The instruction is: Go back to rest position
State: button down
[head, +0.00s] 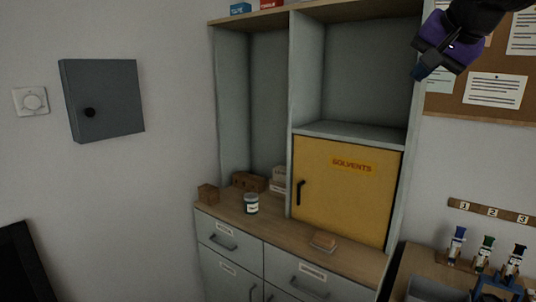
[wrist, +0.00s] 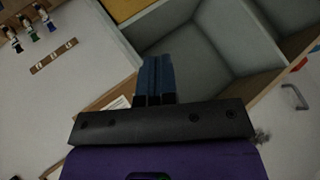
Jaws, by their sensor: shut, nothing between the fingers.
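My gripper (head: 419,73) is at the upper right of the head view, raised in the air in front of the cabinet's right edge and the pinboard. It has a purple body and dark blue fingers. In the wrist view the two blue fingers (wrist: 157,76) are pressed together with nothing between them. Nothing is in contact with the fingers.
A grey cabinet (head: 308,70) has open shelves, a shut yellow solvents door (head: 345,200) and drawers (head: 230,240). Several small figures (head: 487,252) stand at the right. A pinboard (head: 470,108) hangs behind.

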jog(key=s+d+f+n+g+h, duration=0.1)
jog(key=s+f+n+g, duration=0.3)
jog(key=s+f, duration=1.6)
jog(key=shift+s+d+n+h, duration=0.35)
jog(key=shift+s+n+h, duration=0.05)
jog(key=shift+s+n, duration=0.8)
